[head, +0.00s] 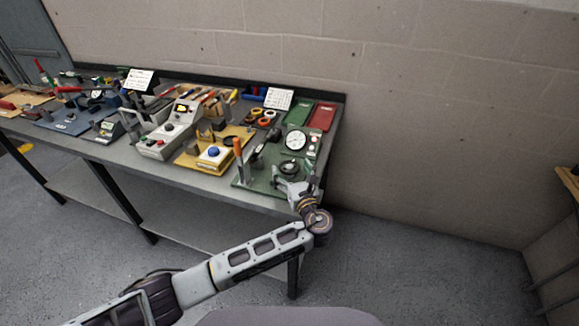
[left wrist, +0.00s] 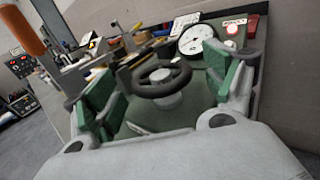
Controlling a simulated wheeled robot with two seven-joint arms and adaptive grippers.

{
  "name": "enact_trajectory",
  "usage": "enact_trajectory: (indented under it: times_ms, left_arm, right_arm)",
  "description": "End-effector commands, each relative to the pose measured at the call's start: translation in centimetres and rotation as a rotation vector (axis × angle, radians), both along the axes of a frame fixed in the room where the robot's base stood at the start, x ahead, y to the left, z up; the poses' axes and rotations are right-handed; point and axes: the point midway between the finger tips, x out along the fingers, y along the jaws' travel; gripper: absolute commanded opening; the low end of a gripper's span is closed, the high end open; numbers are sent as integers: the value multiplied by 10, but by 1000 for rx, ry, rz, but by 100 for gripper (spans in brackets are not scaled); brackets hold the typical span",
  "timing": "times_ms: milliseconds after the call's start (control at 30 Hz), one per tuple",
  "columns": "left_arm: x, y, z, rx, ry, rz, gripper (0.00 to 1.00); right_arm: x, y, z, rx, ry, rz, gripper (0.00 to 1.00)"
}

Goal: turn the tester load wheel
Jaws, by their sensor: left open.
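The tester is a green board (head: 255,182) at the right end of the bench. Its load wheel, a black handwheel (head: 290,167), sits on the board below a round white dial (head: 295,141). In the left wrist view, the wheel (left wrist: 162,77) stands on a light hub, with the dial (left wrist: 197,40) behind it. My left gripper (head: 288,184) is at the near side of the wheel. In the left wrist view its green-padded fingers (left wrist: 165,90) are spread wide, with the wheel between and slightly beyond them. I cannot tell whether they touch it. My right gripper is not in view.
An orange-handled lever (head: 238,150) stands left of the wheel and also shows in the left wrist view (left wrist: 24,32). A yellow board with a blue knob (head: 213,152) and a grey control box (head: 170,130) lie further left.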

Motion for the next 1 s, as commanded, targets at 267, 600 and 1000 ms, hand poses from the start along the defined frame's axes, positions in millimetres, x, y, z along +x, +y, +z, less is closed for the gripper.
enact_trajectory:
  times_ms: [267,600,1000]
  left_arm:
    - [18,6,0,0,0,0,85]
    - [20,7,0,0,1,0,85]
    - [20,7,0,0,0,0,39]
  right_arm:
    - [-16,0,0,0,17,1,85]
    - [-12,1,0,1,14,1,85]
    - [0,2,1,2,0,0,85]
